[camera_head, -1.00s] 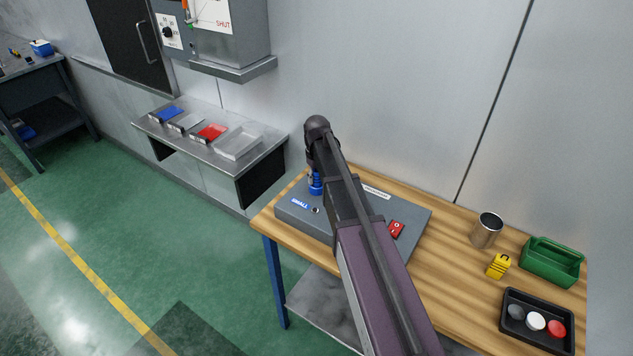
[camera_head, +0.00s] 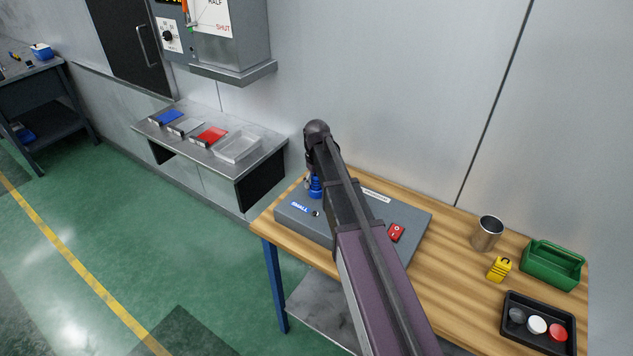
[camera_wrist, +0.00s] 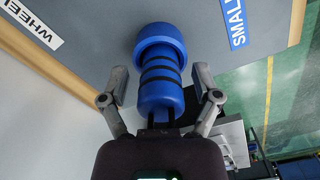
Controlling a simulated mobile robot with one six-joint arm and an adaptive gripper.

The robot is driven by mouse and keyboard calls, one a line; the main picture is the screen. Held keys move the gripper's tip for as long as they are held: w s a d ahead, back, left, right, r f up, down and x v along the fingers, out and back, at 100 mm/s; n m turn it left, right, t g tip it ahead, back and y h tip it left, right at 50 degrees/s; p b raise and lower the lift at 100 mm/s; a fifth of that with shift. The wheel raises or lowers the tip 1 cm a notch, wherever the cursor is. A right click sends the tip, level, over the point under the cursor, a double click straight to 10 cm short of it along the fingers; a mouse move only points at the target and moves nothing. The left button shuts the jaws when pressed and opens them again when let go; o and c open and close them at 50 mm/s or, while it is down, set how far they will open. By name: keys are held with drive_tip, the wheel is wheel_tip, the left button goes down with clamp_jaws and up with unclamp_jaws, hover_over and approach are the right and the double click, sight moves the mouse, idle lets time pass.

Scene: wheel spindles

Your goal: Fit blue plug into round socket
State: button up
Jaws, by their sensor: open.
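The blue plug (camera_head: 316,188) stands at the back left of the grey box (camera_head: 286,211) on the wooden table. In the wrist view the blue plug (camera_wrist: 160,62) has a wide collar against the grey face and black rings around its narrower body. My gripper (camera_wrist: 160,75) is open, with one finger on each side of the plug and gaps visible beside it. In the head view my gripper (camera_head: 310,160) is right at the plug, partly hidden by my arm. A small round hole (camera_head: 316,213) shows beside the SMALL label. Whether the plug sits in a socket is hidden.
A metal cup (camera_head: 487,233), yellow block (camera_head: 499,269), green bin (camera_head: 552,266) and black tray (camera_head: 510,338) with round pieces stand to the right. A wall shelf (camera_head: 245,174) is behind on the left.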

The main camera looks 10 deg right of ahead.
drive_tip(key=shift+r, duration=0.1)
wheel_tip(320, 180, up, 12)
drive_tip(key=p, duration=1.2)
idle(0.8)
drive_tip(key=s+m, duration=0.3)
drive_tip(key=s, duration=2)
drive_tip(key=shift+s+m, duration=0.15)
drive_tip(key=shift+m, duration=0.15)
wheel_tip(320, 180, down, 8)
drive_tip(key=b, duration=0.8)
drive_tip(key=shift+f, duration=0.25)
idle(0.5)
